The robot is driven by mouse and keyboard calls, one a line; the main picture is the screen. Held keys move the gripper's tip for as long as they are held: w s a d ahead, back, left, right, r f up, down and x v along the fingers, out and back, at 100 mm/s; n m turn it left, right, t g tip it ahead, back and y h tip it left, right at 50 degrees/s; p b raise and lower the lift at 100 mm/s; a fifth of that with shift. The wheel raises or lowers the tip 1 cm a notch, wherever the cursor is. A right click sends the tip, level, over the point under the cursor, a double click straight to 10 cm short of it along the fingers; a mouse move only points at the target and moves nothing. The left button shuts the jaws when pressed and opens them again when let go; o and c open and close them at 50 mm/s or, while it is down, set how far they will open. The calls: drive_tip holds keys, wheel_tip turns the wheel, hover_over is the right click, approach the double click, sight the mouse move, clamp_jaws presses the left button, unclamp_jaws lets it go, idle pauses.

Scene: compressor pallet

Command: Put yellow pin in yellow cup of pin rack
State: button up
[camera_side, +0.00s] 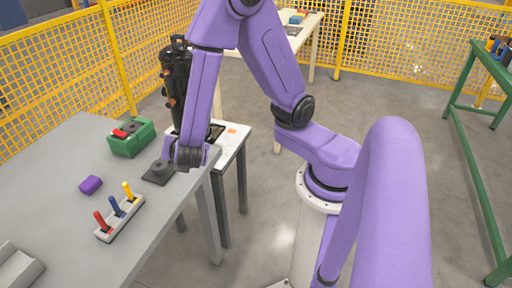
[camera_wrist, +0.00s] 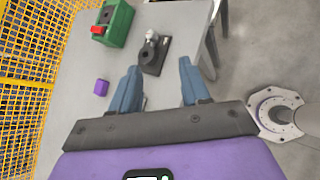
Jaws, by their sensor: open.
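The yellow pin (camera_side: 128,190) stands upright at the right end of the light grey pin rack (camera_side: 106,236) in the side view. A blue pin (camera_side: 115,206) and a red pin (camera_side: 100,221) stand in the same rack, in a row to its left. The cup colours are too small to tell. In the wrist view my gripper (camera_wrist: 158,88) is open, with two blue fingers wide apart and nothing between them. In the side view my wrist hangs near the table's right edge, beyond the rack and apart from it; the fingers do not show clearly there. The wrist view shows no pins.
A dark plate with a grey post (camera_side: 157,177) lies near my wrist. A green box (camera_side: 133,143) with a red part and a purple block (camera_side: 91,184) sit on the grey table (camera_side: 60,215). A grey tray (camera_side: 20,270) is at lower left. A black compressor (camera_side: 172,78) stands behind.

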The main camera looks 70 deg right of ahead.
drive_tip(key=s+r+m+g+y, duration=0.3)
drive_tip(key=s+m+y, duration=0.1)
drive_tip(key=s, duration=0.5)
drive_tip(key=s+r+m+g+y, duration=0.3)
drive_tip(key=s+m+g+y, duration=0.1)
drive_tip(key=s, duration=0.6)
drive_tip(key=shift+m, duration=0.5)
